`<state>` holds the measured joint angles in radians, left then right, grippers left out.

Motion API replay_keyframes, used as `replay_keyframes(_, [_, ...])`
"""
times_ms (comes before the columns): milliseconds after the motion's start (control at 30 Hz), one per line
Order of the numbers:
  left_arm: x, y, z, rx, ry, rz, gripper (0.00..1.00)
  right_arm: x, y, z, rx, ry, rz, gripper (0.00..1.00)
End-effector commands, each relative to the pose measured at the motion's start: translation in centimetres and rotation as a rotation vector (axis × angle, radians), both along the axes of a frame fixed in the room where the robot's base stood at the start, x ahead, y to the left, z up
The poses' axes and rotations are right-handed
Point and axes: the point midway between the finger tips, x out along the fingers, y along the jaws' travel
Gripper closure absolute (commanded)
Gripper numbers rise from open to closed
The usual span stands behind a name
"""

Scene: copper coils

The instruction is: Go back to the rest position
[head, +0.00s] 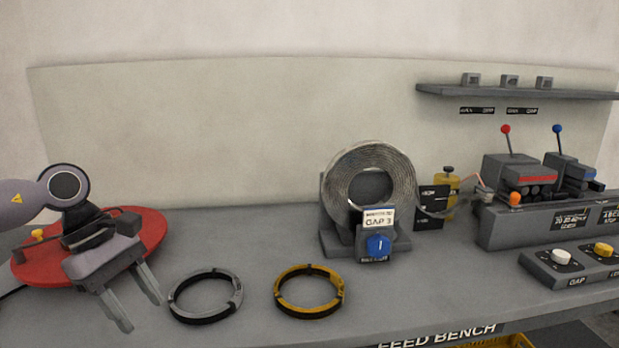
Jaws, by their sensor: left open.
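My left gripper (138,305) comes in from the left in the head view. Its two fingers are apart with nothing between them. It hangs over the front left of the grey bench, in front of a red round plate (150,228) and left of a grey and black ring (238,297). My arm and gripper hide part of the red plate. My right gripper is not in the picture.
A yellow and black ring (338,299) lies right of the grey one. A coil (397,160) stands upright in a grey holder marked GAP 3. A machine with levers (510,228) and a knob box (545,275) are at right. A shelf (520,92) hangs above.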

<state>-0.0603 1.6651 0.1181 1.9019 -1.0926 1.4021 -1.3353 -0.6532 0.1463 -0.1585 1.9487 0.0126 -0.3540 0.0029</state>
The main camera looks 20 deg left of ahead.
Motion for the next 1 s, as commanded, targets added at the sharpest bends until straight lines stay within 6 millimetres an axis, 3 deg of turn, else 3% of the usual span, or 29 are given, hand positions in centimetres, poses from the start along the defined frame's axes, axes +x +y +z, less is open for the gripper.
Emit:
replay_keyframes(33, [0.2, -1.6, -1.3, -0.115, 0.017, 0.064, 0.5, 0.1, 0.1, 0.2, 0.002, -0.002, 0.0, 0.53])
replay_keyframes(200, [1.5, -6.9, -4.0, -0.529, 0.116, 0.356, 0.5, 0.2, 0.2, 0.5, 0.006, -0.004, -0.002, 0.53])
replay_keyframes(400, [3.4, -10.7, -6.0, -1.019, 0.352, 0.791, 0.5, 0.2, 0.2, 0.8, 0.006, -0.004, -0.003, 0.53])
replay_keyframes(667, [5.0, -11.5, -10.8, -1.569, 0.825, 1.423, 0.5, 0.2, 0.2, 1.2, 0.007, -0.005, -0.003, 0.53])
replay_keyframes(867, [3.6, -11.7, -17.7, -1.893, 1.302, 1.941, 0.5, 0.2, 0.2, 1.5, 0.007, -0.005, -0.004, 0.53])
replay_keyframes(900, [3.0, -12.0, -19.3, 1.928, -1.396, -2.03, 0.5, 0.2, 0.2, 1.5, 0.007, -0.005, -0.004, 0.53])
replay_keyframes(1000, [0.8, -13.3, -23.2, 1.608, -1.332, -1.822, 0.5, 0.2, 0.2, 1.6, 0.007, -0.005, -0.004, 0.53])
